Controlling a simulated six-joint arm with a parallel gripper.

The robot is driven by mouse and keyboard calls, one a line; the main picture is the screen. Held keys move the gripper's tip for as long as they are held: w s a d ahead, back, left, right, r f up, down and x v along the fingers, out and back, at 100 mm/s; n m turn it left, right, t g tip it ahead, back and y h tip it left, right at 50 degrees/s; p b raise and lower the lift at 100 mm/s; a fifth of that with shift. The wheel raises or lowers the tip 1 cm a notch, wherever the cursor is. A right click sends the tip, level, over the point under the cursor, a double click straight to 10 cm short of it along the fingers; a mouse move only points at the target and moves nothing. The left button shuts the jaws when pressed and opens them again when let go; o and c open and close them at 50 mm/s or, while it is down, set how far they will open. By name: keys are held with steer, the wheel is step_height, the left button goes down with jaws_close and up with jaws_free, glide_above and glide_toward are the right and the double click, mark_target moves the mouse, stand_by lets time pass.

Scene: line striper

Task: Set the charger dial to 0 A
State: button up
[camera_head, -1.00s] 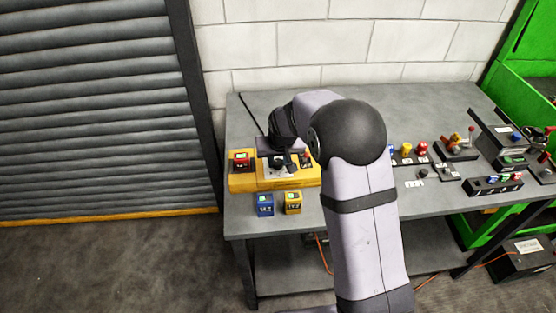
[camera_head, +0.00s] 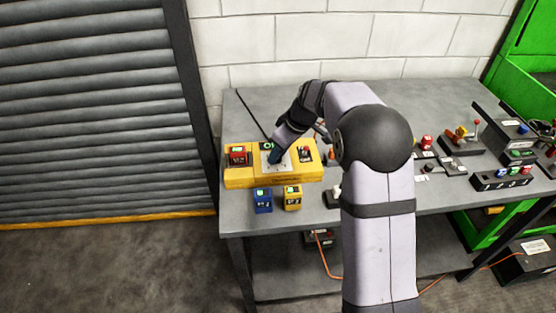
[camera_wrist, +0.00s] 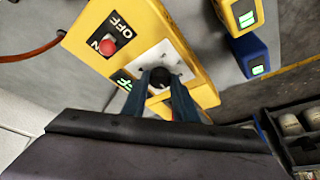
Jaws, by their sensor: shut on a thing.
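The charger (camera_head: 250,181) is a yellow box at the left end of the bench. Its dial (camera_wrist: 160,75) is a dark round knob on a white plate, seen in the wrist view. My gripper (camera_wrist: 160,84) is shut on the dial, with one finger on each side of it. In the head view my gripper (camera_head: 275,157) reaches down onto the white plate and hides the dial. A small green-lit display (camera_wrist: 122,79) sits beside the plate. The dial's pointer and scale reading cannot be made out.
A red switch (camera_wrist: 108,46) marked ON and OFF is on the charger. Blue (camera_head: 263,200) and yellow (camera_head: 292,198) battery packs stand in front of it. Several switches and levers fill the bench's right side. A grey shutter is at the left.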

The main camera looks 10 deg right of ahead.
steer(key=n, duration=0.2)
steer(key=n+g+y, duration=0.1)
steer(key=n, duration=0.1)
steer(key=shift+w+d+n+b, duration=0.15)
steer(key=shift+w+n+b, duration=0.05)
steer(key=shift+n+b, duration=0.1)
steer(key=n+g+p, duration=0.2)
steer(key=n, duration=0.2)
steer(key=shift+w, duration=0.15)
steer(key=shift+n, duration=0.3)
steer(key=o, duration=1.1)
steer(key=shift+c, duration=0.2)
steer(key=shift+r, duration=0.1)
steer(key=b+v, duration=0.1)
steer(key=v, duration=0.6)
steer(key=shift+d, duration=0.2)
